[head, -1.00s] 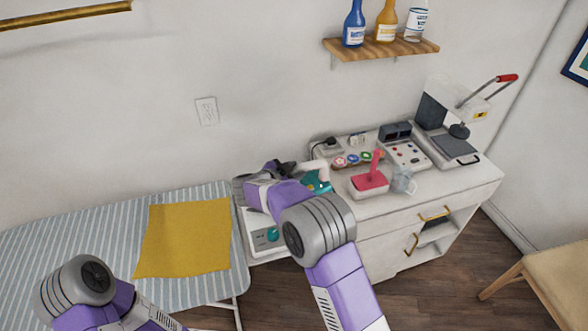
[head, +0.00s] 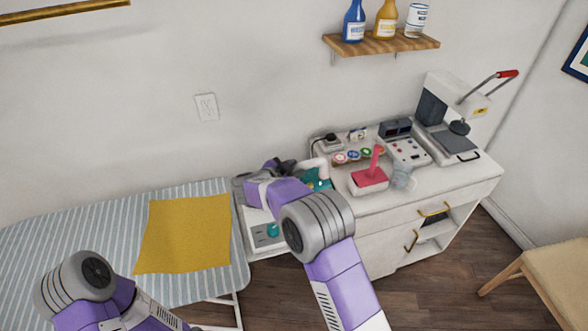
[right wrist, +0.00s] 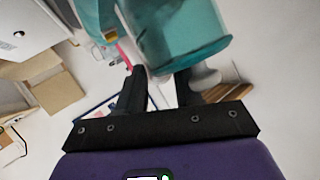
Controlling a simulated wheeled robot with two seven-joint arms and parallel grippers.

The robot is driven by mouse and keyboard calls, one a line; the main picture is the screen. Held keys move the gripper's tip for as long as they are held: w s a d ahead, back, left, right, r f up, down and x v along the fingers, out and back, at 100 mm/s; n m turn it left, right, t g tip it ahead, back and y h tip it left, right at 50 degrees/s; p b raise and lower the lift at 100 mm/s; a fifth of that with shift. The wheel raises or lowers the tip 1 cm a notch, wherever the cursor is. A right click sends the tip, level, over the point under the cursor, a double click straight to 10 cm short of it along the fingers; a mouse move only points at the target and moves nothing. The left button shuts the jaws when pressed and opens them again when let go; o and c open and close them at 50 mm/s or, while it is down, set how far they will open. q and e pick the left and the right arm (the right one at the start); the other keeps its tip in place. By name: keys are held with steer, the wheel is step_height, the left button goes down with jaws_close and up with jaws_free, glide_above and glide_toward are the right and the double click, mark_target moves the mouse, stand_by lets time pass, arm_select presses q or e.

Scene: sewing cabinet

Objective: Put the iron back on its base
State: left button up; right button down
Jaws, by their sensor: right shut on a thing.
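The teal iron (head: 318,181) shows in the head view just right of my right gripper (head: 288,167), at the left end of the white cabinet. My right gripper is shut on it; the forearm and wrist hide the grip and part of the iron. In the right wrist view, the iron's teal body (right wrist: 175,35) lies at the fingertips (right wrist: 160,80), with a pale part beside the right finger. The iron's base (head: 266,236), a pale unit with a grey panel and teal knob, is left of the iron and partly behind my arm. My left gripper is out of view.
The striped ironing board (head: 95,210) with a yellow cloth (head: 185,234) is at left. On the cabinet top (head: 440,185) stand a pink holder (head: 370,181), a clear cup (head: 404,176), colored spools and a heat press (head: 450,125). A bottle shelf (head: 385,48) hangs above.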

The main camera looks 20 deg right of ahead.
steer(key=c, duration=0.7)
jaws_free()
steer(key=shift+s+f, duration=0.1)
steer(key=shift+f, duration=0.15)
steer(key=p+v, duration=0.1)
steer(key=v, duration=0.6)
steer(key=shift+s+a+r, duration=0.15)
steer(key=shift+a+r, duration=0.05)
steer(key=shift+r, duration=0.15)
steer(key=shift+r, duration=0.1)
